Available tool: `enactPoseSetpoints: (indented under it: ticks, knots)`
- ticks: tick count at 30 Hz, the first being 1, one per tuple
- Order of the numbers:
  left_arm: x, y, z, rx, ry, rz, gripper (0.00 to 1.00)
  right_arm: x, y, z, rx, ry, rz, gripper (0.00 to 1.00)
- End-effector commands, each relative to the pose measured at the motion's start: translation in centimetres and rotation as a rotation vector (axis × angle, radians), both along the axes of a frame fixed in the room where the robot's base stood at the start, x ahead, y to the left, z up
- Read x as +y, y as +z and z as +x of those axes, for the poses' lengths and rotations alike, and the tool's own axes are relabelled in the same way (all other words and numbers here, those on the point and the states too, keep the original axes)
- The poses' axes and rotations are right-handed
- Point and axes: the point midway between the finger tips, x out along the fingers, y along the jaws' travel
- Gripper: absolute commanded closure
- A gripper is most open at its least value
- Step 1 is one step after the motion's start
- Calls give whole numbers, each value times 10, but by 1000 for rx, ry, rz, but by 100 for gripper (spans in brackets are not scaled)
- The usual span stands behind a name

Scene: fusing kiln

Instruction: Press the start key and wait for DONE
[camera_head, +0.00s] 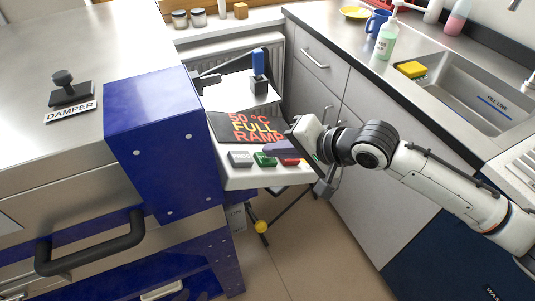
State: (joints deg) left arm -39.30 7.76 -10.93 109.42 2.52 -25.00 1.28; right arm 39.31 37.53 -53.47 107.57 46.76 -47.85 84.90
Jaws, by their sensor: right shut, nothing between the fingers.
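The kiln's control box (240,178) sticks out from the blue kiln side. Its dark display (225,124) reads 50 °C, FULL, RAMP in orange and yellow; my right gripper is close to its right edge. Below the display are a grey PROG key (240,159), a green key (264,160) and a red key (291,161). My left gripper is not in view.
The kiln's steel lid carries a DAMPER knob (70,90), and a black handle (90,246) is on its front. A blue marker stands in a dark holder (260,85) behind the display. A counter with a sink (465,95) is at right. Floor shows below the box.

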Motion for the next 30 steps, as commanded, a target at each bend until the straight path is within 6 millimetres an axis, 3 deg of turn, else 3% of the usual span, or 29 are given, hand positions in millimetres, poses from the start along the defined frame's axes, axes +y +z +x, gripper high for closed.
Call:
enactPoseSetpoints:
  ticks: [14, 30]
  knots:
    - [0, 2, 0, 0, 0, 0, 72, 1, -2, -1, 3, 1, 0, 100]
    - [0, 25, 0, -1, 0, 0, 72, -7, 15, 2, 3, 1, -1, 100]
